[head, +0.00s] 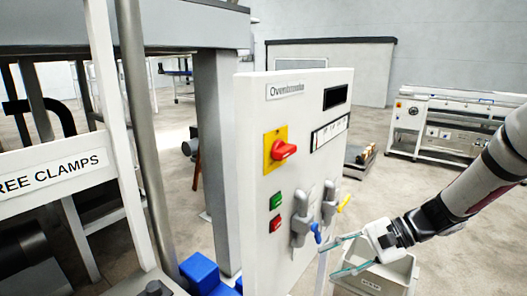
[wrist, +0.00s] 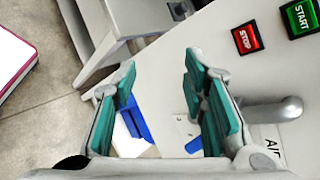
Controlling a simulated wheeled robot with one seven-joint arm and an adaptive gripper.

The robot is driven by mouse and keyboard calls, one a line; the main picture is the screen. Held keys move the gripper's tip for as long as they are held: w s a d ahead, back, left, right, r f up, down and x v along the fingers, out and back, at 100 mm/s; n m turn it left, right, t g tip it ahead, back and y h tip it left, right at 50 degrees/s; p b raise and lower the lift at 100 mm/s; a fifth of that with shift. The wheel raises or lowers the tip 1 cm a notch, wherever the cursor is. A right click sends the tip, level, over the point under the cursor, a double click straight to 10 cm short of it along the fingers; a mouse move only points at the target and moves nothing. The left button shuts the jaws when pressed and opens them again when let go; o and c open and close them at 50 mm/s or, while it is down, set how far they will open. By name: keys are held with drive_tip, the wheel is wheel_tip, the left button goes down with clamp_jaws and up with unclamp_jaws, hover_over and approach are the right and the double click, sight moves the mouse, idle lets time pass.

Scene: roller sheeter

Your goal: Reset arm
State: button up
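My gripper (head: 338,256) is in front of the white control panel (head: 253,115), low and to the right of its valves. Its two teal-padded fingers are spread apart. In the wrist view the fingers (wrist: 160,80) are also open, with a clear gap between their pads. A blue piece (wrist: 135,121) shows behind the gap; I cannot tell what it belongs to. I see nothing held.
A pale bin (head: 390,276) stands below my gripper. Open floor lies behind.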

drive_tip(key=s+d+r+n+t+h, duration=0.1)
drive_tip(key=s+r+n+h, duration=0.4)
drive_tip(key=s, duration=0.5)
drive_tip(key=s+d+r+n+t+h, duration=0.2)
drive_tip(key=s+r+n+h, duration=0.2)
drive_tip(key=s+r, duration=0.5)
drive_tip(key=shift+s+n+t+h, duration=0.4)
drive_tip(key=shift+s+h, duration=0.8)
drive_tip(key=shift+h, duration=0.1)
